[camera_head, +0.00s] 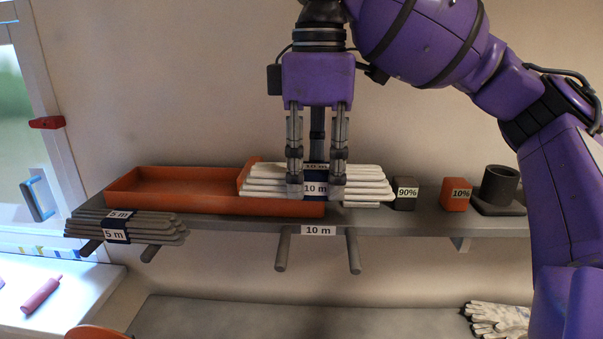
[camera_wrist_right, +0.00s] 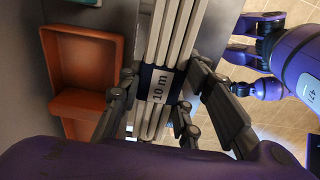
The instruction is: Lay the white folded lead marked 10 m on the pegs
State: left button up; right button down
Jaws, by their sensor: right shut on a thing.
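The white folded lead (camera_head: 362,182) has a dark band marked 10 m. My right gripper (camera_head: 316,190) is shut on it around the band, pointing down. In the right wrist view the lead (camera_wrist_right: 178,40) runs between the fingers. It is level, over the shelf by the orange tray's right end; I cannot tell whether it touches anything beneath. Two bare grey pegs (camera_head: 283,250) (camera_head: 353,252) stick out below the shelf edge, either side of a 10 m label (camera_head: 318,230). My left gripper (camera_wrist_right: 245,55) shows only in the right wrist view, apart from the lead; its opening is unclear.
The orange tray (camera_head: 150,203) lies on the grey shelf (camera_head: 430,225). A grey lead marked 5 m (camera_head: 160,228) rests on the left pegs. A dark block marked 90% (camera_head: 405,201), an orange block marked 10% (camera_head: 456,202) and a dark cup (camera_head: 499,187) stand at right. Gloves (camera_head: 497,318) lie lower.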

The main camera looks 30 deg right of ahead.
aim_at(321, 170)
jog(key=shift+s+d, duration=0.15)
jog(key=shift+s, duration=0.15)
jog(key=shift+s+r, duration=0.1)
jog(key=shift+s, duration=0.3)
jog(key=shift+w+f, duration=0.2)
jog(key=shift+f, duration=0.65)
notch_tip(321, 170, down, 6)
jog(key=shift+f, duration=0.7)
jog(key=c, duration=1.2)
grip_release()
notch_tip(321, 170, up, 12)
